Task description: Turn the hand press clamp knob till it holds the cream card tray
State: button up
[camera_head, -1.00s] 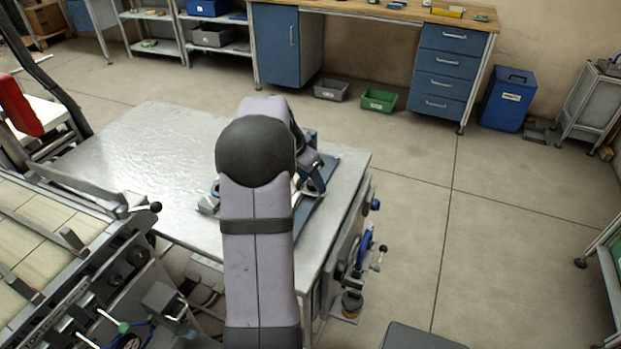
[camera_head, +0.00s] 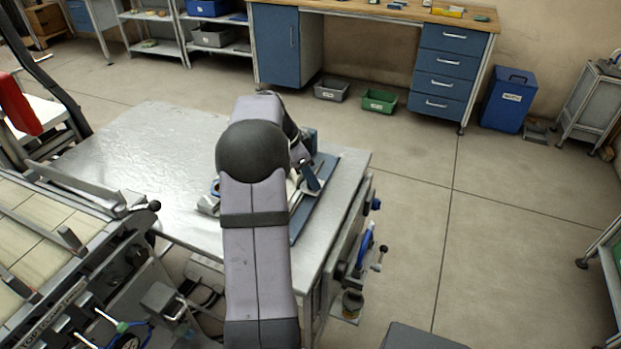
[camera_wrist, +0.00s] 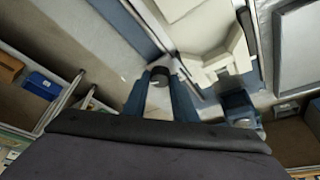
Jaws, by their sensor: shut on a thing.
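In the wrist view, the two blue fingers of my gripper (camera_wrist: 159,92) stand on either side of a dark round knob (camera_wrist: 159,72) and are shut on it. A cream, angular piece (camera_wrist: 212,45), which looks like the card tray, lies just right of the knob. I cannot tell whether the clamp touches it. In the head view, my arm covers most of the hand press and the knob. A blue base plate (camera_head: 318,198) shows right of my arm, on the metal table.
The metal table (camera_head: 135,150) is clear on its left part. A machine with a slatted bed (camera_head: 40,235) stands close at the left. A blue-handled fitting (camera_head: 365,245) sticks out from the table's right side. Open floor (camera_head: 500,220) lies to the right.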

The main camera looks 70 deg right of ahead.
jog(key=shift+w+d+m+g+y+p, duration=0.1)
jog(key=shift+m+g+y+p, duration=0.2)
jog(key=shift+m, duration=0.55)
jog(key=shift+d+m+g+y+p, duration=0.1)
jog(key=shift+m+g+y+p, duration=0.15)
jog(key=shift+m, duration=0.6)
jog(key=o, duration=1.1)
jog(key=shift+a, duration=0.1)
jog(key=shift+c, duration=0.2)
jog(key=shift+r, duration=0.1)
jog(key=v, duration=0.7)
jog(key=shift+b, duration=0.3)
jog(key=shift+r, duration=0.15)
